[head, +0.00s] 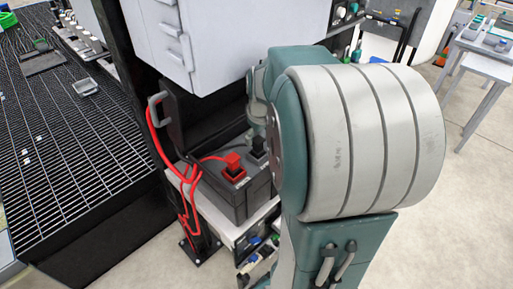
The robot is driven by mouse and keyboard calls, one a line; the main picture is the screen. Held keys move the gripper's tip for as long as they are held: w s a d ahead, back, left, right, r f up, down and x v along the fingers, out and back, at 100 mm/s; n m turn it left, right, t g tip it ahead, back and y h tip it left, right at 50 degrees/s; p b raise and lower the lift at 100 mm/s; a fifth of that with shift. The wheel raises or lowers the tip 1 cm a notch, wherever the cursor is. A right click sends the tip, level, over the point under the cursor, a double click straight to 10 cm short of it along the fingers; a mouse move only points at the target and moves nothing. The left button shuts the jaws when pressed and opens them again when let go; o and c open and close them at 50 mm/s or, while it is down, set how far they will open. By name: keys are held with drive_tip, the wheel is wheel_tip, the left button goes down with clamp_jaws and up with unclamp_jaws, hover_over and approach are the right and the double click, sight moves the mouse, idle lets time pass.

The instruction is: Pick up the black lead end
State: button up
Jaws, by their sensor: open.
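A black block (258,145), which looks like the black lead end, stands on top of a dark grey battery-like box (228,199), towards its back right. My arm's large teal and off-white links pass close to its right and hide what lies behind them. I cannot tell whether a black cable runs from it. A red lead end (233,165) sits on the same box, to the left and nearer. My gripper cannot be made out; only arm parts show, some just above the black block.
A red cable (159,150) hangs in loops left of the box. A light grey cabinet (225,40) overhangs from above. A dark slatted rack (60,140) fills the left. A worktable (487,62) stands at the far right, with open floor (450,215) before it.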

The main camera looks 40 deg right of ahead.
sight(258, 141)
drive_tip(key=x, duration=0.5)
drive_tip(key=shift+f, duration=0.25)
drive_tip(key=shift+a, duration=0.1)
clamp_jaws()
